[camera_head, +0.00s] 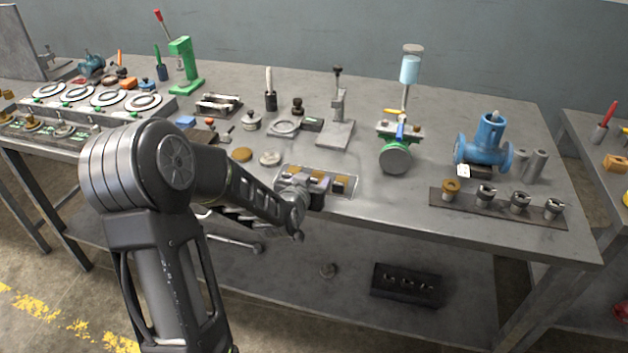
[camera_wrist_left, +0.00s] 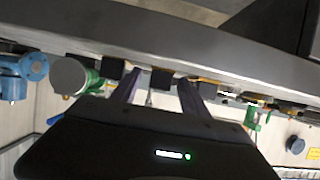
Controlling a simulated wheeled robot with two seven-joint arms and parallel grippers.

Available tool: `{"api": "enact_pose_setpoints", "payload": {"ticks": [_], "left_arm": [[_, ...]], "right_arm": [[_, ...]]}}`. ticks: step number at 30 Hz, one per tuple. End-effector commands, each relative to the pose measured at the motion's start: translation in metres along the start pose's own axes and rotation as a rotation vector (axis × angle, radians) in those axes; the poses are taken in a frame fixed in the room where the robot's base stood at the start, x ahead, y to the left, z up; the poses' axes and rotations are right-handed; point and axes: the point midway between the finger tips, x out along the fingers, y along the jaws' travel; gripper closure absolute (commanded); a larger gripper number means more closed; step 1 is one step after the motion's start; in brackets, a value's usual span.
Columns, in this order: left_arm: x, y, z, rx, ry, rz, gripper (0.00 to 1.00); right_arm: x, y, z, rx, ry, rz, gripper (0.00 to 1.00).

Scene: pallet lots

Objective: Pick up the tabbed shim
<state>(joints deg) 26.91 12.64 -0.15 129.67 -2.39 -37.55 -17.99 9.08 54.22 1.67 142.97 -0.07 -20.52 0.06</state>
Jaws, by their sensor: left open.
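My left gripper (camera_head: 304,184) is over the left part of a clear shallow tray (camera_head: 352,190) near the bench's front edge. Small dark blocks with brass-coloured pieces (camera_head: 341,181) are in the tray; I cannot tell which piece is the tabbed shim. In the left wrist view, my left gripper (camera_wrist_left: 158,90) is open, with its two purple-grey fingers apart. A dark block (camera_wrist_left: 161,79) shows between the fingers; I cannot tell whether they touch it. The gripper body and arm hide part of the tray. My right gripper is not in view.
A brass disc (camera_head: 242,154) and a grey disc (camera_head: 270,158) lie left of the tray. A green round-faced stand (camera_head: 395,158), a blue valve body (camera_head: 484,147) and a dark strip with fittings (camera_head: 500,207) stand to the right. Bare bench lies between tray and strip.

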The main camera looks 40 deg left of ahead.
Motion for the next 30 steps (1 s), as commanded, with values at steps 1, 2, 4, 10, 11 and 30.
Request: {"api": "enact_pose_setpoints", "payload": {"ticks": [1,2,4,10,11,30], "left_arm": [[-0.0002,-0.0001,0.0,0.0,0.0,0.0,0.47],[-0.0002,-0.0001,0.0,0.0,0.0,0.0,0.47],[-0.0003,-0.0001,-0.0001,0.0,0.0,0.0,0.47],[-0.0005,-0.0001,-0.0001,0.0,0.0,0.0,0.47],[-0.0005,-0.0001,-0.0001,0.0,0.0,0.0,0.47],[-0.0006,-0.0002,-0.0001,0.0,0.0,0.0,0.9]], "right_arm": [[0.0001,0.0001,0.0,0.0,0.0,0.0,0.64],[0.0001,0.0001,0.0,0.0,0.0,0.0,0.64],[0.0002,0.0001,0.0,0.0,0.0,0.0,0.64],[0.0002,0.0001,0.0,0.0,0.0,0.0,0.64],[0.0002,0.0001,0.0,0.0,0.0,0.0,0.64],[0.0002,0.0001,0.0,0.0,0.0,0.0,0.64]]}}
